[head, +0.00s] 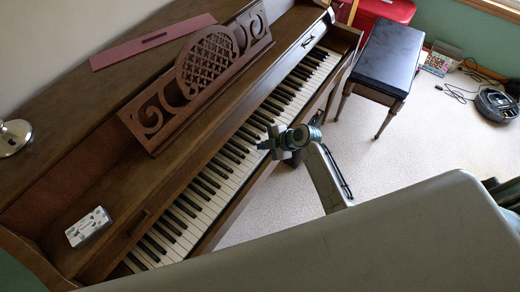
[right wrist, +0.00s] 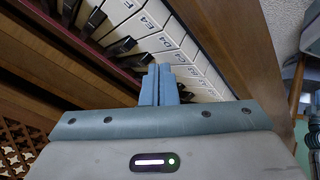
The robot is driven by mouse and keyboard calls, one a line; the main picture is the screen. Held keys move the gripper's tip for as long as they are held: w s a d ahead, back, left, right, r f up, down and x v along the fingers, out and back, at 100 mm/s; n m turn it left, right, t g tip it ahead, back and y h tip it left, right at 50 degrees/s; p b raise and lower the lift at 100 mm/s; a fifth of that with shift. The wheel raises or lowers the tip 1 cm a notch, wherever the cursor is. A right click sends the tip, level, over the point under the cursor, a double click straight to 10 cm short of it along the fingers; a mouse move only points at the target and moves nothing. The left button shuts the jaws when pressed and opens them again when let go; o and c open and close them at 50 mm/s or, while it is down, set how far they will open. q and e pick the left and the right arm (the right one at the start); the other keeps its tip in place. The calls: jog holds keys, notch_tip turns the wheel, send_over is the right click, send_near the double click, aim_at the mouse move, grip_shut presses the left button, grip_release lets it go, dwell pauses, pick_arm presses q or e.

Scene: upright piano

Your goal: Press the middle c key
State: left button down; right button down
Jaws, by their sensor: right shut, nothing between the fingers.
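The piano keyboard (head: 225,165) runs diagonally through the head view, with white and black keys. In the right wrist view the white keys (right wrist: 172,42) carry small printed labels. Labels that look like E4 and D4 can be read, and the one just beyond, near my fingertips, seems to be C4 (right wrist: 181,60). My right gripper (head: 265,143) is over the front part of the keys near the middle of the keyboard. In the wrist view its fingers (right wrist: 158,70) are shut together and empty, pointing at the keys. I cannot tell whether they touch a key. My left gripper is not in view.
A carved music stand (head: 205,65) stands on the brown piano (head: 95,170). A small white device (head: 88,226) lies at its lower left end. A black-topped bench (head: 390,55) stands on the pale carpet (head: 420,150) at the right. The piano's wooden front edge (right wrist: 225,45) borders the keys.

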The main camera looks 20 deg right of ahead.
jog(key=shift+f+b, duration=0.4)
jog(key=shift+f, duration=0.05)
jog(key=shift+r, duration=0.2)
jog(key=shift+r+p, duration=0.65)
jog(key=shift+r, duration=0.1)
jog(key=shift+r, duration=0.1)
notch_tip(320, 180, up, 5)
jog(key=p, duration=0.3)
jog(key=shift+p, duration=0.3)
